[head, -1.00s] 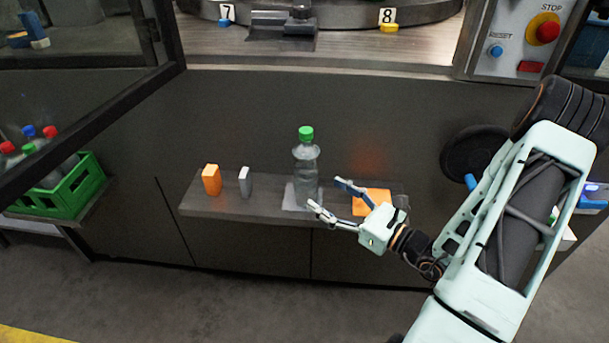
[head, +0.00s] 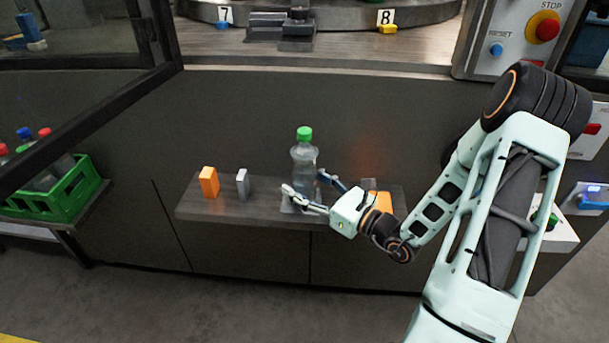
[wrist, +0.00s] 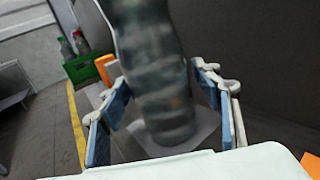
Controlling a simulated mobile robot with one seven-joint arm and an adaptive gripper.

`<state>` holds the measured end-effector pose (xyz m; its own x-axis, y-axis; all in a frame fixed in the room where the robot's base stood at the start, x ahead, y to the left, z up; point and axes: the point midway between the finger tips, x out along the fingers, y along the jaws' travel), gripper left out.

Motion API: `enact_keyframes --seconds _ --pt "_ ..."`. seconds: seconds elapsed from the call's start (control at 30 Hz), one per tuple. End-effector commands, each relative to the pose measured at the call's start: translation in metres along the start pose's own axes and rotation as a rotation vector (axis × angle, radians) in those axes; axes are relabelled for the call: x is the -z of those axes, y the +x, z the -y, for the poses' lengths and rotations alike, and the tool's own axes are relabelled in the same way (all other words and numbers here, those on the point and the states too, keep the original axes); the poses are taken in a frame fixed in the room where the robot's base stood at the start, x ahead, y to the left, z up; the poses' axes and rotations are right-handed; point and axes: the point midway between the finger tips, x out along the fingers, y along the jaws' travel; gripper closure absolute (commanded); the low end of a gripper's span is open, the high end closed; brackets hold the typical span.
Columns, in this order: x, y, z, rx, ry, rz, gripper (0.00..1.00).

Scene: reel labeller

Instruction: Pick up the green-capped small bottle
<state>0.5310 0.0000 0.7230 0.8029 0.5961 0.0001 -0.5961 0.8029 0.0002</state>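The green-capped small bottle (head: 304,157) stands upright on the narrow shelf (head: 240,208), clear with a green cap. It also fills the middle of the wrist view (wrist: 155,75), where its cap is out of frame. My gripper (head: 305,188) is open at the bottle's lower part, coming in from the right. In the wrist view my gripper (wrist: 165,100) has one finger on each side of the bottle. Gaps seem to show between the fingers and the bottle; contact is not clear.
An orange block (head: 209,182) and a grey block (head: 243,184) stand left of the bottle. An orange item (head: 383,202) lies partly hidden behind my gripper. A green crate (head: 62,203) with bottles is at the far left. The dark machine panel rises behind the shelf.

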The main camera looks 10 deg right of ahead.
Motion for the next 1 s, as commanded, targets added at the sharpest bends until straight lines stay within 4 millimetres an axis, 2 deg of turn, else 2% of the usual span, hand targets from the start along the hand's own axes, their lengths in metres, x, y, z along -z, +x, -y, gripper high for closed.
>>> enact_keyframes --seconds 0.07,0.47,0.77,1.0 --pt "0.0 0.0 0.0 0.0 0.0 0.0 0.53" --pt "0.0 0.0 0.0 0.0 0.0 0.0 0.97" --pt "-0.003 0.0 0.0 -0.001 -0.002 0.003 0.98" --pt "-0.025 0.0 0.001 -0.001 -0.004 0.004 0.98"
